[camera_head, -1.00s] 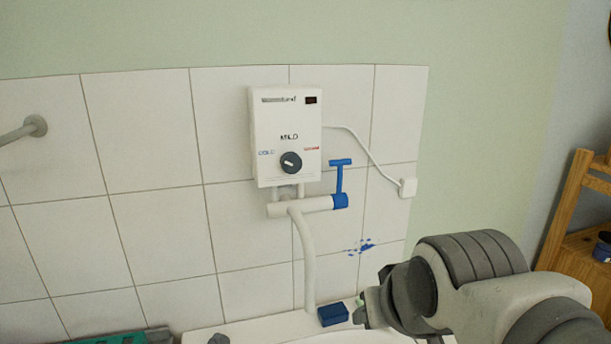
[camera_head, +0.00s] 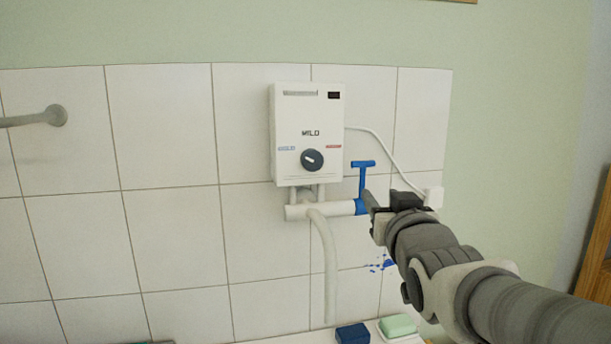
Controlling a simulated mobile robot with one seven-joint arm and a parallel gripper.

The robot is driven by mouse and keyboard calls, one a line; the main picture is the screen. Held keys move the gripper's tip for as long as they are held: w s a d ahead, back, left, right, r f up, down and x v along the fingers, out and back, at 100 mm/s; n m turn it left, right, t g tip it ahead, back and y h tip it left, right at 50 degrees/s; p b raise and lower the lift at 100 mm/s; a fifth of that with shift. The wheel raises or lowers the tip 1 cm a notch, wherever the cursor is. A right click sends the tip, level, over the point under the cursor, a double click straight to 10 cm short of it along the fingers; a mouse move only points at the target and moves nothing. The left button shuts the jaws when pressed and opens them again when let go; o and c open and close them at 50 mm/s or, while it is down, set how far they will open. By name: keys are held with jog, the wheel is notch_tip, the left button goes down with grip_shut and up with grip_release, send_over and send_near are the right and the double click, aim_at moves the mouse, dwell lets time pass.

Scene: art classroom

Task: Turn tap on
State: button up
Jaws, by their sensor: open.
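The tap has a white horizontal pipe (camera_head: 320,211) under a white water heater (camera_head: 308,135) on the tiled wall. A white spout (camera_head: 327,265) hangs down from the pipe. The blue tap handle (camera_head: 363,175) stands upright at the pipe's right end, with a crossbar on top and a blue collar at its base. My gripper (camera_head: 371,207) is open, just right of the handle's stem and near the blue collar. I cannot tell whether it touches the handle. The fingers are small and partly hidden by the gripper body.
A white cable runs from the heater to a wall socket (camera_head: 433,197), behind my gripper. Below are a dark blue block (camera_head: 352,334) and a pale green block (camera_head: 397,326) on a white ledge. Blue paint (camera_head: 386,264) marks the tiles. A grey rail (camera_head: 40,117) is at left.

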aim_at(363, 174)
jog(key=w, duration=1.5)
jog(key=shift+w, duration=0.4)
jog(key=shift+c, duration=0.2)
grip_shut()
dwell(0.7)
